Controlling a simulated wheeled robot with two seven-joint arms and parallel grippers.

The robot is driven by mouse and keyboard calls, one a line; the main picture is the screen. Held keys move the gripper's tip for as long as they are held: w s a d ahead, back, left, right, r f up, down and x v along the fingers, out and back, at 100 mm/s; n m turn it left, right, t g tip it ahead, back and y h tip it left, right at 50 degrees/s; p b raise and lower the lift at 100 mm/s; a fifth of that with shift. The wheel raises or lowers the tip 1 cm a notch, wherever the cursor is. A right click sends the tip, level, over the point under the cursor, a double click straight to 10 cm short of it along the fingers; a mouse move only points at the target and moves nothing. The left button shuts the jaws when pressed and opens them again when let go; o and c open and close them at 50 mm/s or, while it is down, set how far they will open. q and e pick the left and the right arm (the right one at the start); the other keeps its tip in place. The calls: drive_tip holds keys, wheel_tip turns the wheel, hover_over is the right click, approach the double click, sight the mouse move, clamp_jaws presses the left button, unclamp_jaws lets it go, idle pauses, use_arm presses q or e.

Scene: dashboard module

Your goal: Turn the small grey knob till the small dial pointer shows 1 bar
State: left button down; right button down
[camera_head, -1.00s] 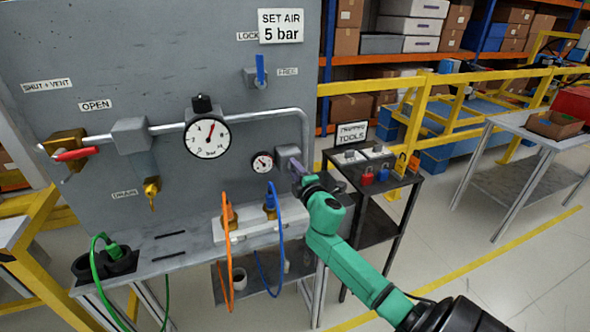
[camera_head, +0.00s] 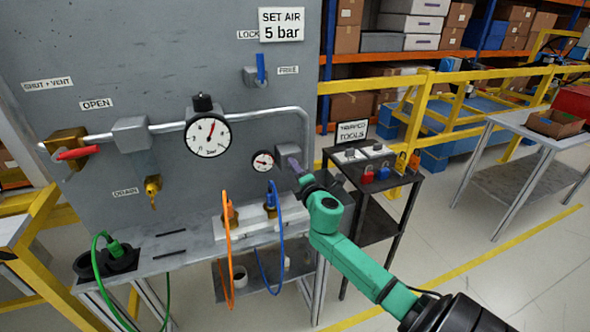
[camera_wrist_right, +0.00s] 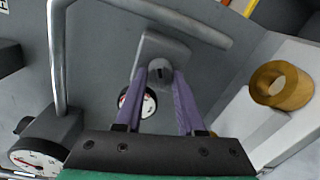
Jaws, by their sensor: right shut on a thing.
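The small grey knob (camera_wrist_right: 161,70) sits on a grey block (camera_wrist_right: 150,45) at the right of the panel. My right gripper (camera_wrist_right: 162,72) is shut on the knob, with a purple finger on each side; in the head view the gripper (camera_head: 291,163) reaches it from the right. The small dial (camera_head: 263,161) is just left of the knob; it also shows partly behind a finger in the wrist view (camera_wrist_right: 145,103). Its red pointer is too small to read surely. The knob is mostly hidden by the gripper in the head view. My left gripper is not in view.
A large dial (camera_head: 207,135) hangs on the pipe to the left. A red-handled valve (camera_head: 75,153), a blue lever (camera_head: 261,68) and orange and blue hoses (camera_head: 279,240) are on the panel and bench. A black tool stand (camera_head: 372,210) is close to the right arm.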

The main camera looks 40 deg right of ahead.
drive_tip(key=c, duration=0.5)
unclamp_jaws()
drive_tip(key=b+v, duration=0.1)
drive_tip(key=v, duration=1.3)
drive_tip(key=shift+s, duration=0.3)
drive_tip(key=s+d+f+m+g+y, duration=0.1)
drive_tip(key=s+f+m+g, duration=0.25)
drive_tip(key=f, duration=1.25)
drive_tip(key=s+f+m+g+y, duration=0.15)
drive_tip(key=f+m+g, duration=0.25)
drive_tip(key=f, duration=1.3)
drive_tip(key=s+a+f+m+g+y, duration=0.15)
drive_tip(key=s+a+f, duration=0.25)
drive_tip(key=s+f, duration=0.4)
drive_tip(key=s+a+f+m+g+y, duration=0.1)
drive_tip(key=s+a+f+m+g, duration=0.2)
drive_tip(key=s+f, duration=0.5)
drive_tip(key=s+a+f+m+g, duration=0.1)
drive_tip(key=s+a+f, duration=0.1)
drive_tip(key=s+f, duration=0.1)
drive_tip(key=s+a+f+m+g, duration=0.1)
drive_tip(key=s+a+f, duration=0.1)
drive_tip(key=s, duration=0.2)
drive_tip(key=s+a+f+g+y, duration=0.1)
drive_tip(key=s+a+f, duration=0.2)
drive_tip(key=s, duration=0.1)
drive_tip(key=shift+s+f+m, duration=0.3)
drive_tip(key=shift+m, duration=0.1)
